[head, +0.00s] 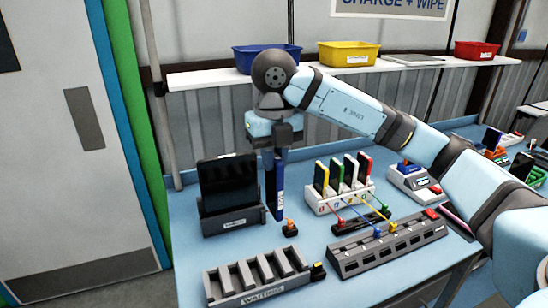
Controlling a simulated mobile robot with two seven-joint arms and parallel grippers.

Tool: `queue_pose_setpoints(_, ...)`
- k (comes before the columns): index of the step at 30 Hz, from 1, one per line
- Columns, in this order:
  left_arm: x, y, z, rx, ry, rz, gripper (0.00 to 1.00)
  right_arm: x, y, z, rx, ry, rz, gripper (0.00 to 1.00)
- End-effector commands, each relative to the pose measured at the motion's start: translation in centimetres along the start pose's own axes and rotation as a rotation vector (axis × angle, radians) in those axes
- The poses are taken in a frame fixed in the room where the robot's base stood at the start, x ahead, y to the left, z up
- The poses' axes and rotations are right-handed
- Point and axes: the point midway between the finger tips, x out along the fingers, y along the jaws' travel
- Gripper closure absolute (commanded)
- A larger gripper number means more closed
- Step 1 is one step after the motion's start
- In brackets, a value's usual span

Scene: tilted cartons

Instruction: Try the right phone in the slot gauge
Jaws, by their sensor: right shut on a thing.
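My right gripper (274,150) points down and is shut on a dark blue phone (278,190). The phone hangs upright, seen nearly edge-on, between a black stand and a white rack. Whether its lower end touches the table cannot be told. The white rack (330,206) holds several upright phones with coloured edges (349,170), with coloured cables in front. No label reading slot gauge can be made out, so I cannot tell which fixture it is. My left gripper is not in view.
A dark tablet (228,180) stands in the black stand (232,220). A grey slotted rack marked WAITING (258,296) is at the front, and a long dark slotted rack (390,252) lies to its right. A small orange-topped piece (290,228) is near the phone. Bins line the shelf (210,78).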

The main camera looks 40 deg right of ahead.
Motion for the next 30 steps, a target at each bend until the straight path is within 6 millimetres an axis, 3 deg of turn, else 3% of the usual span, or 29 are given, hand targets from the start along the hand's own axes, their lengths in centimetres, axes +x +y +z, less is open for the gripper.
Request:
queue_pose_setpoints(10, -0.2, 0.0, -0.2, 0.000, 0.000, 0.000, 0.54, -0.4, 0.0, 0.0, 0.000, -0.001, 0.000, 1.00)
queue_pose_setpoints(30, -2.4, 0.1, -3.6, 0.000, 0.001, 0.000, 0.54, -5.1, 0.0, 0.0, 0.001, 0.000, 0.000, 1.00)
